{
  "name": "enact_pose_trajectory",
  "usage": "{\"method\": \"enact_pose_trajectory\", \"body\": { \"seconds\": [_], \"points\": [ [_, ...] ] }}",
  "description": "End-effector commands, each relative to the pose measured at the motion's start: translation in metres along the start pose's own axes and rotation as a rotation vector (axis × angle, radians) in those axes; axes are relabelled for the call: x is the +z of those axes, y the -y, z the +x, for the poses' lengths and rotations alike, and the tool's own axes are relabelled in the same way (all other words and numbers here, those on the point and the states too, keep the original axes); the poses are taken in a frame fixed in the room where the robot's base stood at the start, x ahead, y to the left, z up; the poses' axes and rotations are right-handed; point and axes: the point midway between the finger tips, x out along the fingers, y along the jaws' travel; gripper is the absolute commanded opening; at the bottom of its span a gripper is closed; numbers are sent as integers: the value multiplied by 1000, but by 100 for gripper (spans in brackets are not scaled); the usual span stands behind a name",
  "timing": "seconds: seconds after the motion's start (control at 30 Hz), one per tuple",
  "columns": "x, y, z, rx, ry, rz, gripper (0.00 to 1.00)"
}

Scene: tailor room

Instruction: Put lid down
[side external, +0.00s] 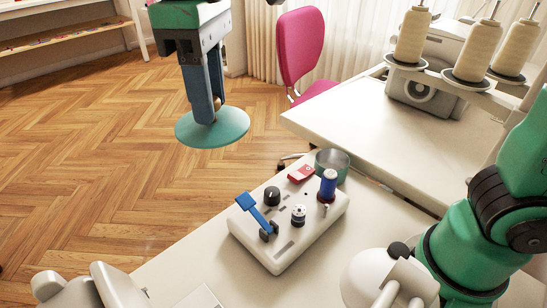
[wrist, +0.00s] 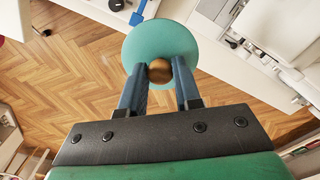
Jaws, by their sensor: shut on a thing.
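The teal round lid (side external: 212,129) hangs level in the side view, held by my gripper (side external: 215,103). In the wrist view the lid (wrist: 150,40) shows with its brown round knob (wrist: 160,71) between the fingertips of my gripper (wrist: 160,72). The gripper is shut on the knob. In the side view the lid is up in the air, left of and apart from a small teal pot (side external: 332,163) on the white table (side external: 190,255). The inside of the pot is mostly hidden.
A white control box (side external: 275,262) with a blue lever (side external: 257,213), black knob and blue spool stands in front of the pot. A pink chair (side external: 302,45) and another white table (side external: 350,122) with thread cones stand behind.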

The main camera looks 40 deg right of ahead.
Motion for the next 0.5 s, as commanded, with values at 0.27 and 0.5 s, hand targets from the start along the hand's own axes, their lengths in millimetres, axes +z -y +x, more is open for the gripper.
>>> {"method": "enact_pose_trajectory", "body": {
  "seconds": [0.27,0.5],
  "points": [
    [-4,28,15,0,0,-144,0],
    [-4,28,71,0,0,-141,0]
  ]
}}
